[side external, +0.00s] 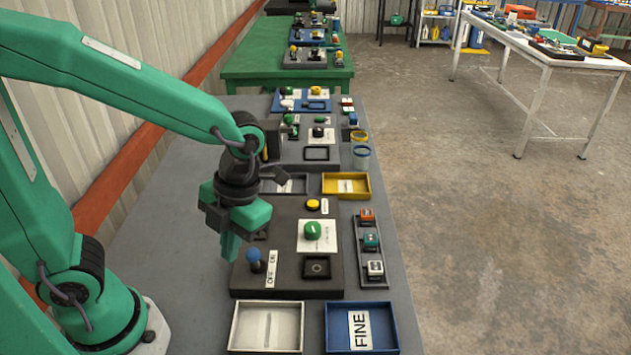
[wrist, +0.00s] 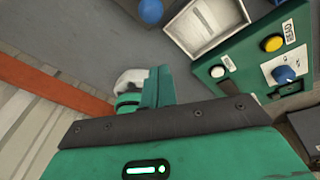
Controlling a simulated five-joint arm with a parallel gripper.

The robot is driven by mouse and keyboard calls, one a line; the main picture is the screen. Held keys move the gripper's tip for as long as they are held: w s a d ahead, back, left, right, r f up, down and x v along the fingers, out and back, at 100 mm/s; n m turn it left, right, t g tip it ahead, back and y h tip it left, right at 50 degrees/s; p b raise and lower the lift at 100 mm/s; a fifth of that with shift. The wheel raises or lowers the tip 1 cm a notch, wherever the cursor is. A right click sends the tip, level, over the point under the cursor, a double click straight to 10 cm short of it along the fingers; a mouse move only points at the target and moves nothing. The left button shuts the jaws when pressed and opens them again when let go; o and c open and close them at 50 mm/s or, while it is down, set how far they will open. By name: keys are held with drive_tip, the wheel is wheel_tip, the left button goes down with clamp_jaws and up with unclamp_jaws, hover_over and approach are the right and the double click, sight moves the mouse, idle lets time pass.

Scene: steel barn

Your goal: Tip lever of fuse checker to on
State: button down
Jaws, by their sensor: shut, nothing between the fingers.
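The fuse checker (side external: 330,284) is a dark box on the grey bench. Its blue-balled lever (side external: 253,256) stands at the near left corner beside an OFF/ON label (side external: 271,270), with OFF nearer the camera; its exact lean is unclear. A green knob (side external: 312,230) on a white plate, a yellow button and a square recess are also on top. My gripper (side external: 230,248) points down, shut and empty, just left of the blue ball; contact cannot be told. In the wrist view, my shut fingers (wrist: 152,88) are low centre, and a blue ball (wrist: 150,10), probably the lever's, is cut by the top edge.
A white tray (side external: 235,326) and a blue FINE tray (side external: 394,327) lie in front. A rack (side external: 370,280) of small blocks stands right of the box. A yellow tray (side external: 346,194) lies behind. The wrist view shows a green panel (wrist: 235,75) with a blue knob.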

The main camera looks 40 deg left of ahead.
sight(255, 259)
drive_tip(key=x, duration=0.5)
drive_tip(key=shift+s+d+f, duration=0.1)
drive_tip(key=shift+s+f, duration=0.1)
drive_tip(key=shift+f, duration=0.1)
drive_tip(key=shift+w+f, duration=0.1)
drive_tip(key=shift+w, duration=0.2)
drive_tip(key=shift+w+a, duration=0.2)
drive_tip(key=shift+w, duration=0.65)
drive_tip(key=shift+w+a, duration=0.2)
drive_tip(key=shift+w, duration=0.6)
